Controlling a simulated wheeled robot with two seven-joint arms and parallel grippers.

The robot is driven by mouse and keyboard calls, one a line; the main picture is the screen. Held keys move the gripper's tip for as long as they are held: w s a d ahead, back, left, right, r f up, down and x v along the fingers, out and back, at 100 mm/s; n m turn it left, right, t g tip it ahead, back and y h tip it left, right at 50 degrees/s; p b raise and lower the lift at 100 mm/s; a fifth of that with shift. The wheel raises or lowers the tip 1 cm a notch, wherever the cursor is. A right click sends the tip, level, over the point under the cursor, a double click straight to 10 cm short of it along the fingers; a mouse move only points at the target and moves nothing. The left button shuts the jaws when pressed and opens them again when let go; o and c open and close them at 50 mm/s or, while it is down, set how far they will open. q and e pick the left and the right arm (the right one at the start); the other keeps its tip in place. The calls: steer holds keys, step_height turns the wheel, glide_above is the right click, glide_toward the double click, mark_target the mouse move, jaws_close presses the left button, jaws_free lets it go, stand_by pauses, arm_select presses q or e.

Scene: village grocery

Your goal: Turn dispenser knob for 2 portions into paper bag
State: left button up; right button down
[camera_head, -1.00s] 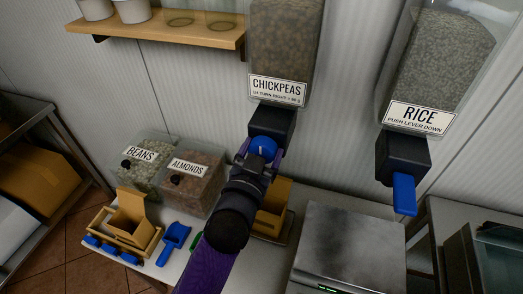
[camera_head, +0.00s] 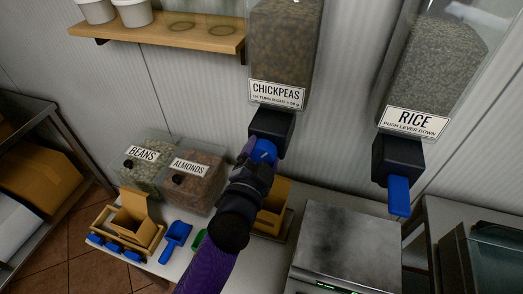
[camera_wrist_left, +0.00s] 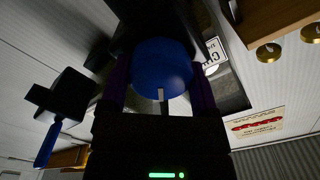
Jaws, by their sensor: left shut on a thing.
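The chickpea dispenser (camera_head: 283,50) hangs on the wall, its label reading a quarter turn right per portion. Its blue knob (camera_head: 264,150) sits on the black outlet below. My left gripper (camera_head: 260,157) is shut on the knob. In the left wrist view the blue knob (camera_wrist_left: 158,65) lies between the two purple fingers, its pale mark pointing down in the picture. An open tan paper bag (camera_head: 272,208) stands under the outlet, partly hidden by my left arm. Its contents cannot be seen. My right gripper is not in view.
The rice dispenser (camera_head: 430,60) with a blue lever (camera_head: 398,196) hangs at right, above a scale (camera_head: 347,245). Bins of beans (camera_head: 145,172) and almonds (camera_head: 195,182), a wooden tray (camera_head: 112,243) and a blue scoop (camera_head: 174,240) are at left.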

arm_select(q)
steer(key=m, duration=0.5)
steer(key=shift+m+p, duration=0.3)
steer(key=m, duration=0.5)
steer(key=shift+f, duration=0.1)
steer(key=shift+m, duration=0.3)
steer(key=o, duration=1.1)
steer(key=v, duration=1)
